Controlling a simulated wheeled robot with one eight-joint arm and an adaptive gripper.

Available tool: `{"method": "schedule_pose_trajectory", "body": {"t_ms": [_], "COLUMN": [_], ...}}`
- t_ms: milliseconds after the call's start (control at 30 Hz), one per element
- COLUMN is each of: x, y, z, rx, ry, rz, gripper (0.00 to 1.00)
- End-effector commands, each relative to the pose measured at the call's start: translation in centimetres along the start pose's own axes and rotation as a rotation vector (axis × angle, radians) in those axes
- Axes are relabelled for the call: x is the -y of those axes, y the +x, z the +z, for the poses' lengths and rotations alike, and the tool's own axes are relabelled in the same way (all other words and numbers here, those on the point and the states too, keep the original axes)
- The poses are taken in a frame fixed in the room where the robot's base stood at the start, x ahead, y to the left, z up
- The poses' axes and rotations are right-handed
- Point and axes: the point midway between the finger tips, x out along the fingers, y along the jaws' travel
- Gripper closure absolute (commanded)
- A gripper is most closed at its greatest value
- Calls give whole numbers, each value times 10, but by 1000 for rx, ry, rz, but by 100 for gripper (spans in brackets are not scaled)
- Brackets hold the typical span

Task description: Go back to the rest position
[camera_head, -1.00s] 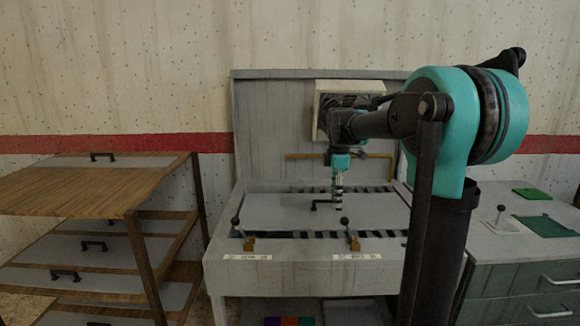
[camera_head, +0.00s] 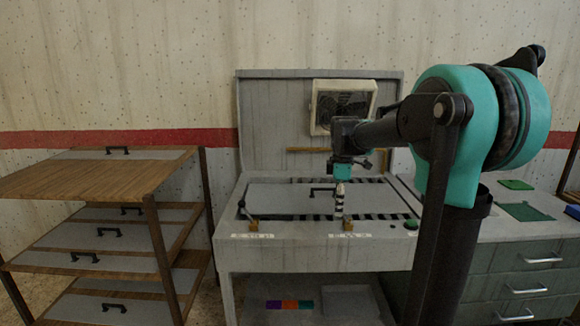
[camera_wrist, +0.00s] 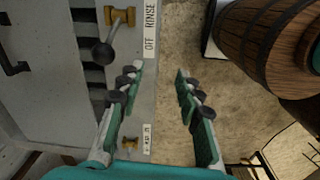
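My gripper (camera_head: 339,212) is above the front edge of the grey basin bench (camera_head: 300,258), by the right lever (camera_head: 348,226). In the wrist view my gripper (camera_wrist: 159,72) has its two green fingers with dark pads spread apart, with nothing between them but the floor seen beyond. A rack panel with a black handle (camera_head: 320,191) lies in the bench top, apart from the fingers.
A wooden shelf rack (camera_head: 100,180) with grey handled panels stands left. A drawer cabinet (camera_head: 530,262) stands right, with green pieces on top. Wooden barrels (camera_wrist: 248,38) stand on the floor in the wrist view. A fan box (camera_head: 342,105) is on the backboard.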

Motion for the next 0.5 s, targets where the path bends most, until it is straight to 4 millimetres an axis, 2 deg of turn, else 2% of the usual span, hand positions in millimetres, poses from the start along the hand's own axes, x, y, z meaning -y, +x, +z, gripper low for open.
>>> {"method": "schedule_pose_trajectory", "body": {"t_ms": [267, 367, 500], "x": [35, 55, 94], "y": [31, 48, 81], "z": [14, 21, 34], "rx": [-19, -34, -71], "ry": [244, 374, 618], "rz": [55, 82, 131], "gripper": [65, 65, 65]}}
